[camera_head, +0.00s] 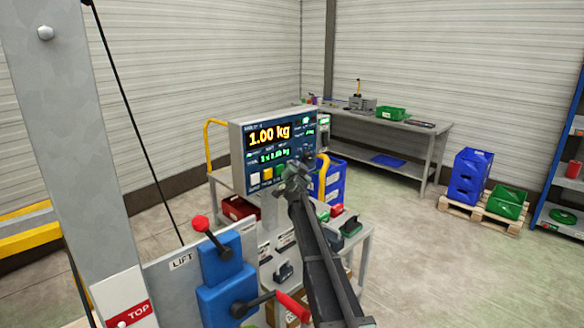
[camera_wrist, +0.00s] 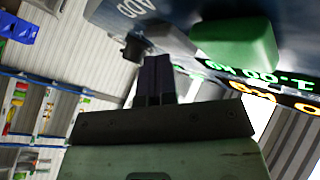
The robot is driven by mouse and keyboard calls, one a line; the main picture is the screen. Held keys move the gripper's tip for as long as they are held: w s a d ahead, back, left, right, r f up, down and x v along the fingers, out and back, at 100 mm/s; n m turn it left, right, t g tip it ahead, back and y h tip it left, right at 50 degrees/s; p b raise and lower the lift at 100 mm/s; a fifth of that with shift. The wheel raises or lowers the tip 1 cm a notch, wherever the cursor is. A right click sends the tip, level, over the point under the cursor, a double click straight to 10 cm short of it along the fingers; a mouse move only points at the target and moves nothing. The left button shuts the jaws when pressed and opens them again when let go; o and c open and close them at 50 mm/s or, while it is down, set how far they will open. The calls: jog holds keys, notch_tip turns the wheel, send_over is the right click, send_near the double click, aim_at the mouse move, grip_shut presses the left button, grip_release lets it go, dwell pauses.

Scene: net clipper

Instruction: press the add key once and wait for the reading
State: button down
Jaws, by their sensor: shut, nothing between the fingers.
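The scale panel (camera_head: 237,165) stands upright in the head view, its display (camera_head: 269,135) reading 1.00 kg in orange. A smaller green line below seems to read 1 x 1.00 kg. A white key, a yellow key and a green key (camera_head: 279,170) sit along its lower edge. The wrist view shows a large green key (camera_wrist: 235,42) and the label ADD (camera_wrist: 132,8). My gripper (camera_head: 293,170) is at the panel's lower right and covers part of it. Its dark fingers (camera_wrist: 155,62) are together and empty, beside the green key. Contact with the panel cannot be told.
A blue lever box (camera_head: 225,290) with red knobs stands in front, beside a grey post. A grey bench (camera_head: 435,140) with a green bin is behind. Blue and green crates (camera_head: 470,178) sit on a pallet at the right. Floor between is clear.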

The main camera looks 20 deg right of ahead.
jog(key=shift+s+d, duration=0.3)
jog(key=shift+s, duration=0.45)
jog(key=s, duration=0.1)
jog(key=s+d, duration=0.1)
jog(key=s, duration=0.1)
jog(key=s+d, duration=0.1)
jog(key=shift+s, duration=0.3)
dwell(0.5)
